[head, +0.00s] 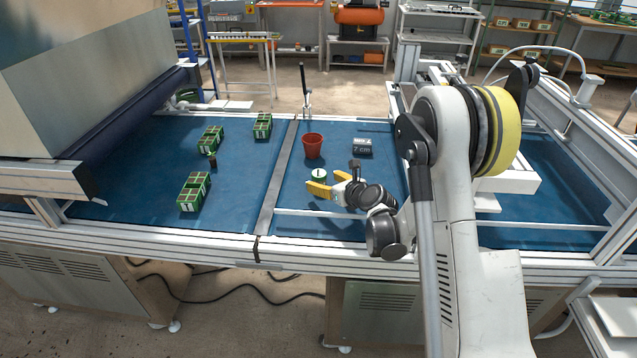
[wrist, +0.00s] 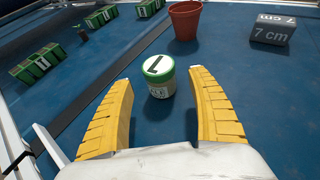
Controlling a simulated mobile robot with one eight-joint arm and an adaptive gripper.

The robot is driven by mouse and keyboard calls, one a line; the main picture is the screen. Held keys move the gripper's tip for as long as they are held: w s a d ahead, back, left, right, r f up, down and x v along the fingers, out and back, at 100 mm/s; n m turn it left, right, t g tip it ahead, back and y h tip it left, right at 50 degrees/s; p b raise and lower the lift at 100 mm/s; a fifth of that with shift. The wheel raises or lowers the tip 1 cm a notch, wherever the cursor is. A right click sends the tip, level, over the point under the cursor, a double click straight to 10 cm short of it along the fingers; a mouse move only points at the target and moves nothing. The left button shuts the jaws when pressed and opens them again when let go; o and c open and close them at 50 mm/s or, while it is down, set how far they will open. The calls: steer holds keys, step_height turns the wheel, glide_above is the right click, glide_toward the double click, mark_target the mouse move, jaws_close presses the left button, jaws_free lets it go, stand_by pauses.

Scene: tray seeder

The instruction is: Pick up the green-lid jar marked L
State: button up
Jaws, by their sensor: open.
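The green-lid jar (wrist: 158,78) stands upright on the blue surface in the wrist view, with a white lid top bearing a dark L-like mark and a green rim. It also shows in the head view (head: 319,175), partly hidden by my gripper. My gripper (wrist: 162,84) has two yellow fingers, open and spread wide. The jar stands between and just beyond the fingertips, and I see no contact. In the head view my gripper (head: 318,183) is low over the belt, beside the jar.
A red-brown pot (head: 313,146) and a dark grey block marked 7 cm (head: 362,147) stand behind the jar. Several green seed trays (head: 194,191) lie to the left, beyond a metal strip (head: 277,180). A small plant plug (head: 212,159) is among them. A rail (head: 330,214) runs in front.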

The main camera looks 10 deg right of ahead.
mark_target(323, 180)
steer(key=b+x, duration=0.1)
steer(key=x, duration=0.2)
steer(key=shift+w+f, duration=0.1)
steer(key=shift+w, duration=0.25)
steer(key=shift+c, duration=0.4)
steer(key=c, duration=1.2)
